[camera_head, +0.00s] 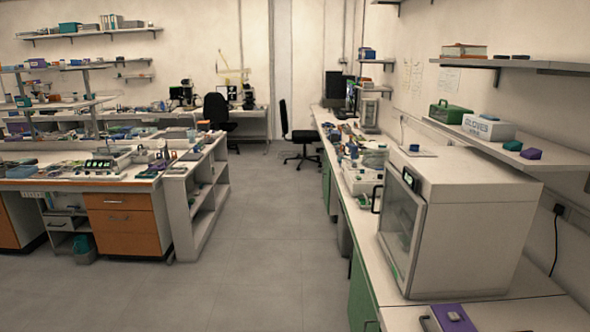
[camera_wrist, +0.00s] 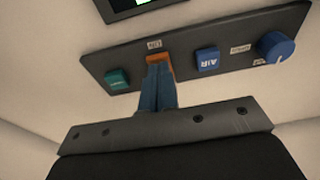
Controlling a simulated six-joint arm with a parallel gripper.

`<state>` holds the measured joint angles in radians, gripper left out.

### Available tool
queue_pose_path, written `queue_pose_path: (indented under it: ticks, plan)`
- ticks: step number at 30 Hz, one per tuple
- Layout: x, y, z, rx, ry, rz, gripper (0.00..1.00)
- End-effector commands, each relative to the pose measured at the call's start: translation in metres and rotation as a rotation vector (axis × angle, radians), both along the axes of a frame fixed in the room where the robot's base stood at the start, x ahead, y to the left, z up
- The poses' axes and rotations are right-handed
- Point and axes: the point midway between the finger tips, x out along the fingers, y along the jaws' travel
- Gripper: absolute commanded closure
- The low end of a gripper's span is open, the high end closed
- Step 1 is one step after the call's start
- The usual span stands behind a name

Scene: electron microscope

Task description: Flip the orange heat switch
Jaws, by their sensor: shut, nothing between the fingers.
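The orange switch (camera_wrist: 159,58) sits on a dark control panel (camera_wrist: 227,60) in the wrist view, between a teal switch and a blue switch. My gripper (camera_wrist: 158,70) is shut and empty, its fingers pointing up the picture at the orange switch. The fingertips overlap the switch's lower part and hide it. I cannot tell whether they touch it or which way it is tipped. In the head view neither my gripper nor the orange switch can be made out.
A teal switch (camera_wrist: 117,79) is left of the fingers; a blue switch marked AIR (camera_wrist: 207,60) and a blue knob (camera_wrist: 276,46) are right. A screen (camera_wrist: 140,4) is above. In the head view, a white cabinet (camera_head: 480,230) stands on the right bench.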

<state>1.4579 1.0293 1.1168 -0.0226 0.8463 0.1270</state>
Motion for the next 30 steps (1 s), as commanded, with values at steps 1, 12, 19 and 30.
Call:
queue_pose_path:
  ticks: [1, 12, 19, 30]
  plan:
    - [0.0, 0.0, -0.001, 0.0, 0.0, 0.0, 1.0]
    - [0.0, 0.0, -0.001, -0.001, 0.0, 0.0, 1.0]
    - [0.0, 0.0, 0.016, -0.001, 0.0, 0.0, 1.0]
    - [0.0, 0.0, 0.046, -0.001, 0.0, 0.0, 1.0]
